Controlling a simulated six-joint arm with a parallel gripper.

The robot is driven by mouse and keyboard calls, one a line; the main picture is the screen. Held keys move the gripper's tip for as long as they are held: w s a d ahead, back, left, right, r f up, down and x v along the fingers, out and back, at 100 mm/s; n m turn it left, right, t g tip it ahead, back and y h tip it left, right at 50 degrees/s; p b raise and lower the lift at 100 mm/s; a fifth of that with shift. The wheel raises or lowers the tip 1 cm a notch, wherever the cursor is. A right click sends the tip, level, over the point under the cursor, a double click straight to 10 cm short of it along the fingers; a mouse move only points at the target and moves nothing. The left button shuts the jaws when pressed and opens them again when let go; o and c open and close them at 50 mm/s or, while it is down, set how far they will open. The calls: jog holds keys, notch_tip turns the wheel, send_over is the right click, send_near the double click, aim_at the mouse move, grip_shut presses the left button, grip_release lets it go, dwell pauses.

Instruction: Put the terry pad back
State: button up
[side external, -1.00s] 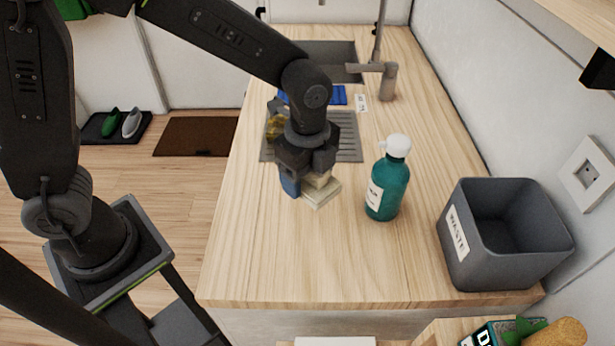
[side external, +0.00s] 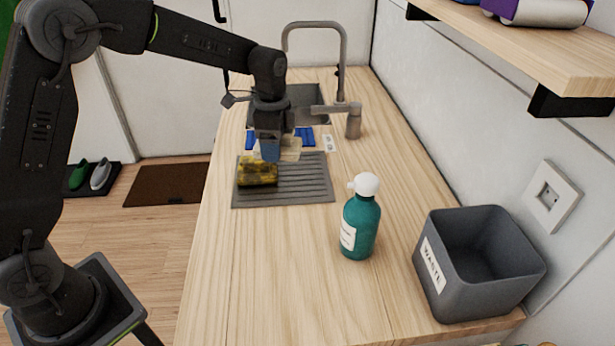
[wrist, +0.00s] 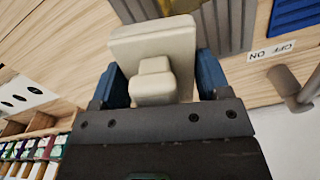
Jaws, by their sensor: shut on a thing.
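The cream terry pad, a flat slab with a smaller block on its back, is held in my gripper (side external: 270,150). In the wrist view the pad (wrist: 155,45) lies between the two blue fingers of my gripper (wrist: 160,78). My gripper is shut on it. In the side view the pad (side external: 291,149) shows partly behind the near finger, above the far end of the grey ridged drainer (side external: 305,185). Whether it touches anything below cannot be told.
A yellow, dark-patched sponge-like thing (side external: 257,172) lies on the drainer, close to my gripper. Beyond are a blue ridged piece (side external: 306,134), a small label (side external: 329,143), the sink and the tap (side external: 353,122). A teal bottle (side external: 361,220) and grey waste bin (side external: 432,278) stand nearer.

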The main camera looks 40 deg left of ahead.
jog(key=w+a+n, duration=0.3)
jog(key=a, duration=0.5)
send_over(308, 174)
notch_tip(308, 174, down, 6)
jog(key=shift+f, duration=2.05)
jog(key=shift+s+f, duration=0.1)
jog(key=o, duration=0.9)
jog(key=shift+f, duration=0.1)
